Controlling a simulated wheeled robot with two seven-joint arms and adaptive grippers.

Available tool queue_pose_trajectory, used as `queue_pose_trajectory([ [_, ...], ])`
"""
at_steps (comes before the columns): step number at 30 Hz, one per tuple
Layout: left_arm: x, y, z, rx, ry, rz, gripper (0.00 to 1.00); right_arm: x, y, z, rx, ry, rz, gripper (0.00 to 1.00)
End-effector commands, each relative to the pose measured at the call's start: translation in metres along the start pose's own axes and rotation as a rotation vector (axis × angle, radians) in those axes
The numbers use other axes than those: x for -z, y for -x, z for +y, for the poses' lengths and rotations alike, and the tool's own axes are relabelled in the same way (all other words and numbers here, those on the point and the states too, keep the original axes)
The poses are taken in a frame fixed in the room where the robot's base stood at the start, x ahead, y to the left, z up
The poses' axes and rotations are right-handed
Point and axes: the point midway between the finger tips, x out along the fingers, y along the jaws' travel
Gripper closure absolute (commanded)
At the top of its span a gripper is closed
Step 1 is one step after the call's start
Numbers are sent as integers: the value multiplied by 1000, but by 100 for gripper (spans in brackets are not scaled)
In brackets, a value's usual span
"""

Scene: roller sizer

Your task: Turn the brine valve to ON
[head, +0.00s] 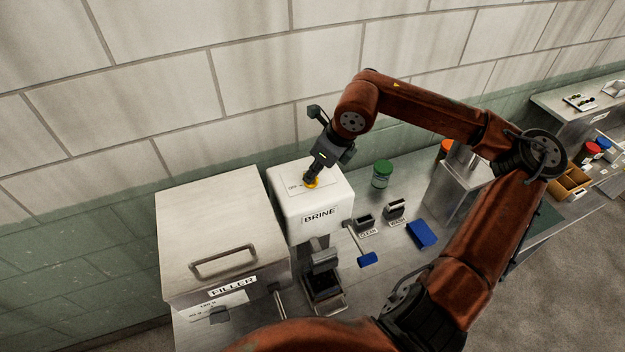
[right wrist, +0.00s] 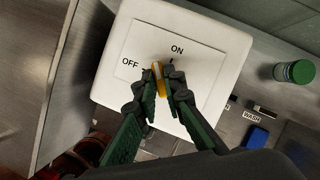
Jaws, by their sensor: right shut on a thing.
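The brine valve is a yellow handle (right wrist: 157,80) on the plate (right wrist: 150,45) on top of the white BRINE box (head: 318,217). The plate reads OFF at the left and ON at the top in the right wrist view. The visible upper end of the handle lies between the two words; fingers hide part of it. My right gripper (right wrist: 164,85) is shut on the handle from above. In the head view the right gripper (head: 310,178) covers most of the yellow piece. My left gripper is not in view.
A metal FILLER cabinet (head: 215,230) stands left of the box, close beside it. A green-lidded jar (head: 381,174), small bins and a blue block (head: 422,234) are on the steel bench to the right. The block wall is close behind.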

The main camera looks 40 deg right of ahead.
Motion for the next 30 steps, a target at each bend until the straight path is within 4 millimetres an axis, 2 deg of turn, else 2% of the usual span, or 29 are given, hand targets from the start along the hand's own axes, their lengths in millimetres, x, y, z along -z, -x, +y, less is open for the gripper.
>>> queue_pose_trajectory([
  [3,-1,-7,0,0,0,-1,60,-2,1,2,44,-97,-7,100],
  [18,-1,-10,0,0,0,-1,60,-3,1,3,205,-495,-5,100],
  [30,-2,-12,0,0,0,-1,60,-3,1,2,270,-652,-4,100],
])
